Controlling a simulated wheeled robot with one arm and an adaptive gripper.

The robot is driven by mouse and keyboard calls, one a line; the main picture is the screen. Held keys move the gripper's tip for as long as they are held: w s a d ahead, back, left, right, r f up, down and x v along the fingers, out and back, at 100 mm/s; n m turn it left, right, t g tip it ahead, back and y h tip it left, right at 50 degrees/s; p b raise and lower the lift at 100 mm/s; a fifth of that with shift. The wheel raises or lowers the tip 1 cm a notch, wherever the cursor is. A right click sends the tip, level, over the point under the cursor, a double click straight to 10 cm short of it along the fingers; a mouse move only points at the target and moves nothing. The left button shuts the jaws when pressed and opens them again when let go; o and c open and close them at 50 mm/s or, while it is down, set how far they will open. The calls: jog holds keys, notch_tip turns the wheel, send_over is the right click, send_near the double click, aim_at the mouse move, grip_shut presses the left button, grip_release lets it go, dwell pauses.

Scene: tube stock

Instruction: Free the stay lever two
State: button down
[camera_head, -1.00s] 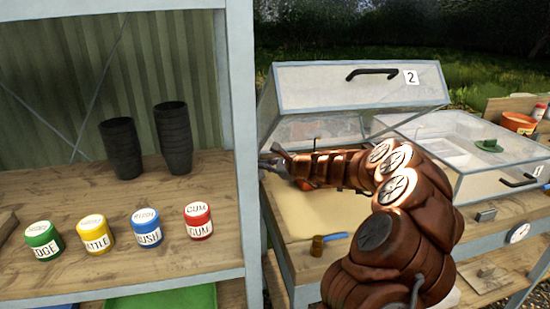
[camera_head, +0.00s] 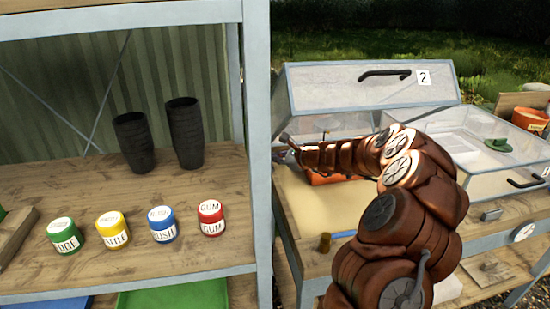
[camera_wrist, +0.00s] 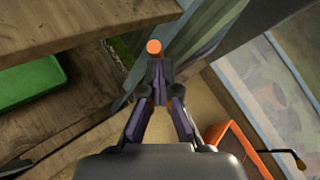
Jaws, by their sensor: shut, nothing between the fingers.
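The lidded frame marked 2 (camera_head: 372,88) stands at the centre right in the head view, its glazed lid tilted up with a black handle. My gripper (camera_head: 284,140) is at the left side of this frame, beside the shelf post. In the wrist view my gripper (camera_wrist: 156,72) has its fingers together and looks shut. A round orange end (camera_wrist: 154,47) shows right at the fingertips. I cannot tell whether it is the knob of stay lever two or whether the fingers touch it. The rest of any lever there is hidden.
A grey shelf post (camera_head: 258,150) stands close left of my gripper. An orange container (camera_wrist: 232,143) lies right of the fingers, with a thin dark rod (camera_wrist: 275,151) beside it. The shelf holds black pots (camera_head: 185,133) and several labelled jars. A second frame (camera_head: 475,160) stands right.

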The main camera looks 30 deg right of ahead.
jog(key=shift+r+p, duration=0.65)
jog(key=shift+r, duration=0.2)
jog(key=shift+s+d+f, duration=0.1)
jog(key=shift+s+d, duration=0.15)
jog(key=shift+d, duration=0.1)
jog(key=d+f+v, duration=0.1)
jog(key=v, duration=1.1)
jog(key=shift+d+f+b, duration=0.3)
jog(key=shift+f+b, duration=0.05)
jog(key=shift+s, duration=0.15)
